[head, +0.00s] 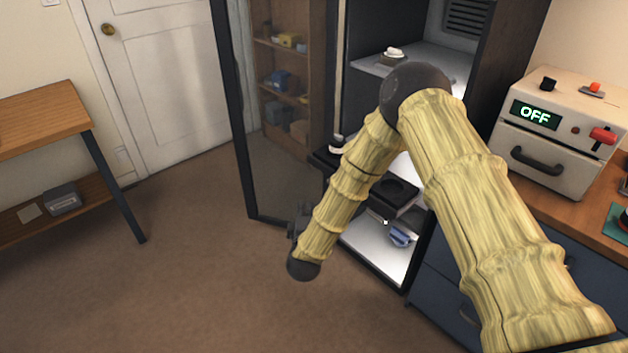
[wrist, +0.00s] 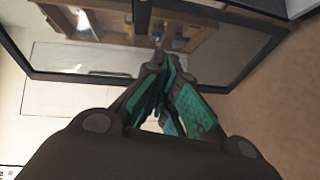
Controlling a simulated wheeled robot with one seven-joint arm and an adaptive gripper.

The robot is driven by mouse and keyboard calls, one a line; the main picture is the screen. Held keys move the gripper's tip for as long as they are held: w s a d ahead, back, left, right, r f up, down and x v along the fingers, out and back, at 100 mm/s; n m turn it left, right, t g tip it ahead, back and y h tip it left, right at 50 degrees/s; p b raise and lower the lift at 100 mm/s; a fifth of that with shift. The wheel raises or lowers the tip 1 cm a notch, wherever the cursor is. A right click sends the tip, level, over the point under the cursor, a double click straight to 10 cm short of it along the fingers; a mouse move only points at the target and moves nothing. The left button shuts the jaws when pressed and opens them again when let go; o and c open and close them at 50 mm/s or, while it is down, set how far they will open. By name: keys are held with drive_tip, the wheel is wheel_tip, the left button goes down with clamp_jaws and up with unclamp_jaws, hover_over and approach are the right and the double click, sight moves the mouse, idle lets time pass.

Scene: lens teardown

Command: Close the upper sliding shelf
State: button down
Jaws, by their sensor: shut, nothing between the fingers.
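The tall dark cabinet (head: 490,60) stands open. A grey shelf (head: 365,65) high inside it carries a small pale object (head: 393,54). Lower, a dark-edged shelf (head: 326,158) juts toward the open door; my arm hides most of it. I cannot tell for certain which of these is the upper sliding shelf. My gripper (wrist: 162,72) is shut and empty, its teal-padded fingers together. In the head view my gripper (head: 298,222) shows only partly behind my forearm's end, low in front of the cabinet and apart from the shelves.
The cabinet's glass door (head: 270,180) is swung open on the left; it also shows in the wrist view (wrist: 80,62). A black block (head: 388,194) and a blue object (head: 400,236) sit low inside. A bookcase (head: 290,75) stands behind the glass. Carpet (head: 190,260) is clear leftward.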

wheel_tip(320, 180, up, 2)
drive_tip(key=w+r+t+h, duration=0.1)
drive_tip(key=w, duration=0.2)
approach(316, 163)
drive_tip(key=w+a, duration=0.1)
drive_tip(key=w, duration=0.3)
drive_tip(key=shift+w+d+f+n, duration=0.2)
drive_tip(key=shift+w+d+n, duration=0.2)
drive_tip(key=shift+w+d, duration=0.15)
drive_tip(key=shift+w, duration=0.2)
drive_tip(key=shift+w+d+r, duration=0.1)
drive_tip(key=shift+w+d, duration=0.2)
drive_tip(key=shift+d, duration=0.1)
drive_tip(key=w+d+b, duration=0.2)
drive_tip(key=w+d, duration=0.2)
drive_tip(key=d, duration=0.2)
drive_tip(key=w+d+b, duration=0.2)
drive_tip(key=w+d, duration=0.3)
drive_tip(key=w+d+b, duration=0.2)
drive_tip(key=w+d, duration=0.2)
drive_tip(key=d, duration=0.2)
drive_tip(key=shift+w+d+f, duration=0.2)
drive_tip(key=shift+w+d, duration=0.1)
drive_tip(key=shift+w, duration=0.05)
drive_tip(key=shift+w+d+r+b, duration=0.15)
drive_tip(key=shift+w+d+b, duration=0.15)
drive_tip(key=shift+d, duration=0.1)
drive_tip(key=shift+d+r, duration=0.15)
drive_tip(key=shift+r, duration=0.05)
